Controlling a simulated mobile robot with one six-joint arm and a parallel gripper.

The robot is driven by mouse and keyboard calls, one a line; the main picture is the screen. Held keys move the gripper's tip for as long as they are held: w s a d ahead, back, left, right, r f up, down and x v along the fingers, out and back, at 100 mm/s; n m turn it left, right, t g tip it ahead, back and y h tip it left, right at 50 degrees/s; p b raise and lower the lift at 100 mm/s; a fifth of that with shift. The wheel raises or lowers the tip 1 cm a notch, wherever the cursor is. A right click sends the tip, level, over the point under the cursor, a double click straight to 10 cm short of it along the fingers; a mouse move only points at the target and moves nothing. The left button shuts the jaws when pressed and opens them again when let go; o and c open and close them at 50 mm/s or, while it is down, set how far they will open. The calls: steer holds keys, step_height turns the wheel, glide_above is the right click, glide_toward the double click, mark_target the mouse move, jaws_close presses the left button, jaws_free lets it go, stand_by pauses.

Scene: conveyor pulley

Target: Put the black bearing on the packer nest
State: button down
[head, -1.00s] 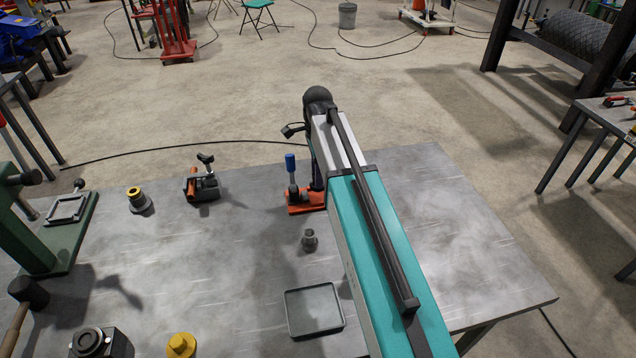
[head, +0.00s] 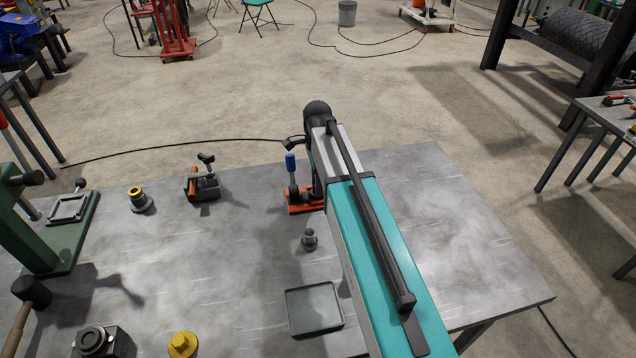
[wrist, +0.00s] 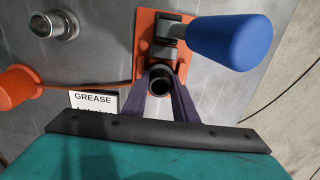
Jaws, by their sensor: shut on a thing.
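My gripper (wrist: 162,98) shows in the wrist view with its two dark fingers closed on a black ring, which I take to be the black bearing (wrist: 159,90). The ring sits in front of a toggle clamp on an orange base plate (wrist: 146,58); I cannot tell whether it touches the plate. The clamp's blue handle (wrist: 230,42) leans to the right in the wrist view and stands upright in the head view (head: 291,162). In the head view my arm hides the fingers and the bearing. No part is clearly marked as the packer nest.
A grey metal fitting (head: 309,239) stands close to the clamp. A grey tray (head: 314,309) lies nearer. In the wrist view a GREASE label (wrist: 94,98) and an orange part (wrist: 20,86) lie left of the fingers. A yellow-topped fitting (head: 140,200) and black clamp (head: 203,183) stand left.

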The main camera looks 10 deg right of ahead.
steer(key=shift+f, duration=0.1)
steer(key=c, duration=1.4)
jaws_free()
steer(key=shift+c, duration=0.2)
steer(key=shift+r, duration=0.25)
step_height(320, 180, up, 12)
steer(key=b, duration=0.2)
steer(key=shift+f, duration=0.2)
